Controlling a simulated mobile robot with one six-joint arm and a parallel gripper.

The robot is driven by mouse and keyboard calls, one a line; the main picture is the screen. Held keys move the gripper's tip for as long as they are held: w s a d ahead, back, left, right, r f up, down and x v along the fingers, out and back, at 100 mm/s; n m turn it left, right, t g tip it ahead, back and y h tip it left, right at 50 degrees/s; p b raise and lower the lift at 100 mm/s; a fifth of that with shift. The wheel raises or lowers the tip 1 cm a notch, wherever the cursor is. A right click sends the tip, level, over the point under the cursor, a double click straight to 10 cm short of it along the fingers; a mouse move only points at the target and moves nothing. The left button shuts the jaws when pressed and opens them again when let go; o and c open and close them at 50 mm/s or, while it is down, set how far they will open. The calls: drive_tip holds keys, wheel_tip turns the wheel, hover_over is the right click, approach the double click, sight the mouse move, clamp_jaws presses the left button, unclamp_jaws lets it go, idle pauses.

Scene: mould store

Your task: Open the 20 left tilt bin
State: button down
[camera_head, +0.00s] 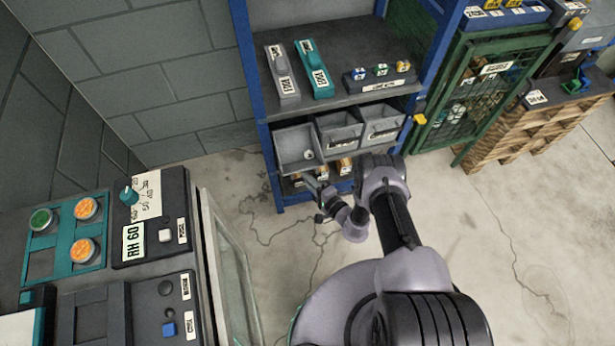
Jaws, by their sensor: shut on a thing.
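Three grey tilt bins sit side by side in the blue rack. The left tilt bin (292,146) leans out further than the other two, and I see into its open top. A small pale round spot shows near its right side. The middle bin (338,131) and the right bin (382,124) sit further back, with labels too small to read. My gripper (311,180) is at the lower front of the left bin, small and partly hidden by my wrist. It is shut on the left bin's front, though the exact contact is unclear.
Above the bins, a shelf (340,86) carries a grey holder (281,75), a teal holder (313,70) and a block of coloured knobs (380,78). A control panel (150,215) stands at left. A green mesh door (480,95) and pallets (540,130) are at right. Floor is clear.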

drive_tip(key=shift+s+f, duration=0.1)
drive_tip(key=shift+f, duration=0.2)
idle(0.5)
drive_tip(key=c, duration=1.5)
unclamp_jaws()
drive_tip(key=shift+f, duration=0.1)
drive_tip(key=shift+o, duration=0.2)
drive_tip(key=p+v, duration=0.5)
drive_tip(key=v, duration=1.2)
drive_tip(key=shift+s+d, duration=0.15)
drive_tip(key=shift+s, duration=0.05)
drive_tip(key=shift+c, duration=0.4)
